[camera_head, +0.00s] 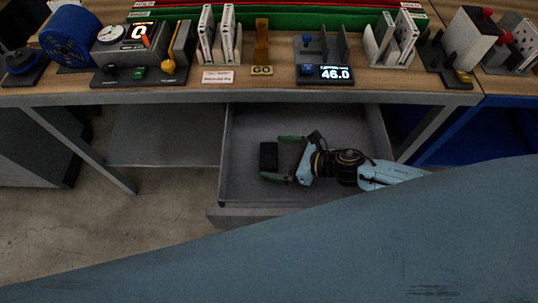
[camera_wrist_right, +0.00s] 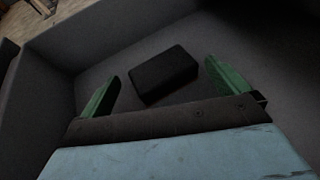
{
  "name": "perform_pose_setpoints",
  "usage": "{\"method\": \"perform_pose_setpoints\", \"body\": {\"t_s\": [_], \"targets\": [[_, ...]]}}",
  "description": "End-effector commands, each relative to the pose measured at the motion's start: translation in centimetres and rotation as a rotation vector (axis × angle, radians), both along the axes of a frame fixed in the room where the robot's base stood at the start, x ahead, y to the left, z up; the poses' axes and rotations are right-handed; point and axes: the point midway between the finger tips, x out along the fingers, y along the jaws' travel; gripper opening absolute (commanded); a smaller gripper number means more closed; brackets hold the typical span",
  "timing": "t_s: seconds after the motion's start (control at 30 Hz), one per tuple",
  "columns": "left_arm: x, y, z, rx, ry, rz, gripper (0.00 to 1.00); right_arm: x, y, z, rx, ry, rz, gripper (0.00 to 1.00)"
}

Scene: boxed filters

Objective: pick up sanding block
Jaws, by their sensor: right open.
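The sanding block is a small black block (camera_head: 268,156) lying in the open grey drawer, toward its left side. It also shows in the right wrist view (camera_wrist_right: 165,75), lying on the drawer floor ahead of my fingers. My right gripper (camera_head: 277,158) is inside the drawer, with its green fingers apart and pointing left at the block. In the right wrist view my gripper (camera_wrist_right: 165,85) is open, and the block lies between and slightly beyond the fingertips. I cannot tell whether a finger touches it. My left gripper is not in view.
The drawer (camera_head: 222,190) is pulled out beneath a wooden workbench (camera_head: 270,77), with walls close around my right gripper. The rest of the drawer floor looks empty.

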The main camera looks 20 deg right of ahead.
Motion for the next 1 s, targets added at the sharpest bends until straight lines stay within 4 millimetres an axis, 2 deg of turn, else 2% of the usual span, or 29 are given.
{"method": "perform_pose_setpoints", "body": {"t_s": [0.1,0.2,0.47,0.77,1.0], "targets": [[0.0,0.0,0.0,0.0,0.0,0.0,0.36,1.3,1.5,-0.6,0.003,-0.001,0.0,1.0],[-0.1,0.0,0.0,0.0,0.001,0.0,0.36,1.8,2.2,-1.0,0.002,-0.001,-0.001,1.0],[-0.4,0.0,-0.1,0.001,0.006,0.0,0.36,2.0,2.4,-1.2,0.001,0.001,0.0,1.0],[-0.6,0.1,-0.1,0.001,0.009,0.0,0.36,1.9,2.4,-1.2,0.001,0.0,0.0,0.63],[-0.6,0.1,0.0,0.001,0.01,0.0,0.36,2.0,2.4,-1.0,0.001,-0.001,0.0,0.63]]}}
